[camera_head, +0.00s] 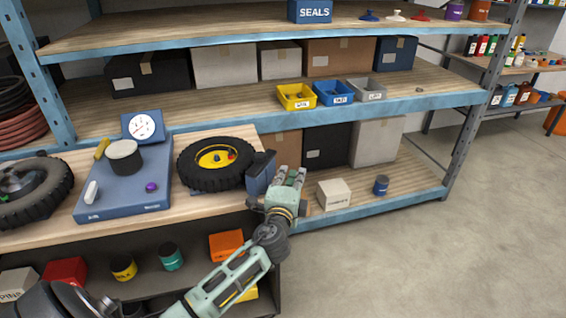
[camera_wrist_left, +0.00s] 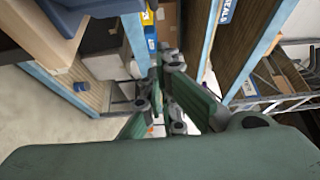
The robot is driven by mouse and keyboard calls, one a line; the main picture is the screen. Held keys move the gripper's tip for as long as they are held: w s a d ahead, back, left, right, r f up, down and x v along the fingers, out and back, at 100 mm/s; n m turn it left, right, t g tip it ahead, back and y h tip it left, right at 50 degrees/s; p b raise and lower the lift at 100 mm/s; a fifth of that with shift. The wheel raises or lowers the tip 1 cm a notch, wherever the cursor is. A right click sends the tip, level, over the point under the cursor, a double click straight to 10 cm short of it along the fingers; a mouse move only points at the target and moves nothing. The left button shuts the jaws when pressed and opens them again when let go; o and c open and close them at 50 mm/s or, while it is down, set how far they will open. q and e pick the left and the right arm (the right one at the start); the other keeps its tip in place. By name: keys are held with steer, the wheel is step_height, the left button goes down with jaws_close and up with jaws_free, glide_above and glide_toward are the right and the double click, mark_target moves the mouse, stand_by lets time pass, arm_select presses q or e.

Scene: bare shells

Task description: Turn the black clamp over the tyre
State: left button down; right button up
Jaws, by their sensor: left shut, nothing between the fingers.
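The tyre (camera_head: 190,170) is black with a yellow hub and lies flat near the right end of the wooden workbench. The black clamp (camera_head: 263,163) stands at the bench's right end, beside the tyre, above a blue block. My left gripper (camera_head: 290,177) is shut and empty, just right of the clamp and beyond the bench end. In the left wrist view its green fingers (camera_wrist_left: 165,95) are close together, with nothing seen between them. A dark and blue part at the upper left there may belong to the clamp. My right gripper is not in view.
A blue platform (camera_head: 120,205) with a dial and dark cup stands left of the tyre. Another tyre (camera_head: 35,192) lies further left. Shelving with boxes rises behind; a white box (camera_head: 334,194) sits on the low shelf. The floor at right is clear.

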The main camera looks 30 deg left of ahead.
mark_target(265, 155)
arm_select(q)
steer(key=a, duration=0.1)
steer(key=w+a+p, duration=0.1)
steer(key=a, duration=0.1)
steer(key=w+a, duration=0.1)
steer(key=a, duration=0.1)
steer(key=shift+w+a+p, duration=0.15)
steer(key=shift+w+p, duration=0.05)
steer(key=shift+p, duration=0.2)
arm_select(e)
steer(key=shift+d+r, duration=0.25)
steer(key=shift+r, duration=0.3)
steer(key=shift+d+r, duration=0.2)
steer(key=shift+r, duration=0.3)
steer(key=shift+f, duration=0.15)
arm_select(q)
steer(key=shift+w+n+y+b, duration=0.25)
steer(key=shift+n+y+b, duration=0.15)
steer(key=shift+b, duration=0.15)
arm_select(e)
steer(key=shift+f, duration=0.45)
arm_select(q)
steer(key=shift+w+a+g+y+b, duration=0.1)
steer(key=shift+a+g+y+b, duration=0.05)
steer(key=shift+g+y+b, duration=0.2)
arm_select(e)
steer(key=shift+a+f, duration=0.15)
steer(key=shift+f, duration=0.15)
